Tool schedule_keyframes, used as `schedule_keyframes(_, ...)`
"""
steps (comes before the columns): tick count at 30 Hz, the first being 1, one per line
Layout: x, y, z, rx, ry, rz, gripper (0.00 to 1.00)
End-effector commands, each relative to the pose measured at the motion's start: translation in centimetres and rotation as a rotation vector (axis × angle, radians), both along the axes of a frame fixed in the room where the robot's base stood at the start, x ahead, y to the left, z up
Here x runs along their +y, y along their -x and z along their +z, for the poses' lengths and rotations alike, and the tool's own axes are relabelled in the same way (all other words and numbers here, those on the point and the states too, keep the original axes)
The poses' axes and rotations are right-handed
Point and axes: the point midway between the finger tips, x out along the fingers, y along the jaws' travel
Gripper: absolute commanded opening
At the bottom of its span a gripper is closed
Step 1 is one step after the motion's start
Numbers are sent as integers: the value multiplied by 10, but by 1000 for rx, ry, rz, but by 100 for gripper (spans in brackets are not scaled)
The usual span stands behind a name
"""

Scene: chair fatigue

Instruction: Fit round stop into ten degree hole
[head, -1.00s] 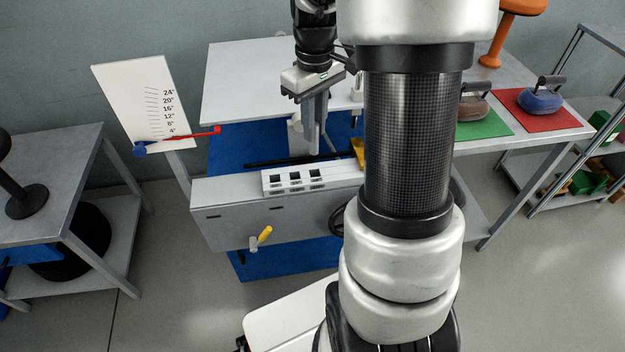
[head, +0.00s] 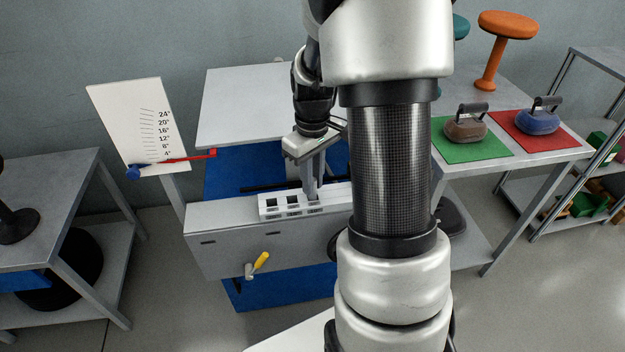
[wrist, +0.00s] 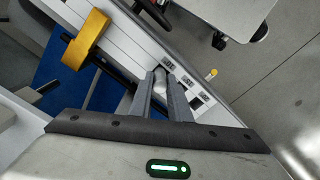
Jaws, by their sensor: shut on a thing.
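My gripper (head: 313,192) points down at the right end of the white strip (head: 264,214) with three square dark holes, on top of the grey bench rail. In the wrist view, the fingers of my gripper (wrist: 160,76) are closed around a pale, rounded piece (wrist: 159,82), apparently the round stop. The fingers largely hide it. The labelled hole strip (wrist: 178,70) lies just beyond the fingertips. In the head view the fingers cover part of the rightmost hole. I cannot tell whether the stop touches or enters it, and the degree labels are too small to read.
A yellow-handled crank (head: 259,263) sticks out of the rail's front. A yellow part (wrist: 85,40) stands left of the fingers in the wrist view. Curling stones (head: 465,128) on coloured mats are at right.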

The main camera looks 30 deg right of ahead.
Motion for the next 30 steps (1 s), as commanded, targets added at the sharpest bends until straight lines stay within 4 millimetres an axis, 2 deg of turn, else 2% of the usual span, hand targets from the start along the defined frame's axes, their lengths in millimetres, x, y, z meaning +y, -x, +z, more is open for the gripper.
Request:
schedule_keyframes(2, 0, 0, -3, 0, 0, 0, 0)
schedule_keyframes(3, 0, 0, -3, 0, 0, 0, 22)
schedule_keyframes(6, 0, 0, -2, 0, 0, 0, 35)
schedule_keyframes(14, 0, 0, -2, 0, 0, 0, 35)
schedule_keyframes(17, 0, 0, 4, -1, 1, 0, 35)
schedule_keyframes(20, 0, -1, 18, -4, 1, 0, 35)
schedule_keyframes(30, 0, -1, 90, -3, 1, 0, 35)
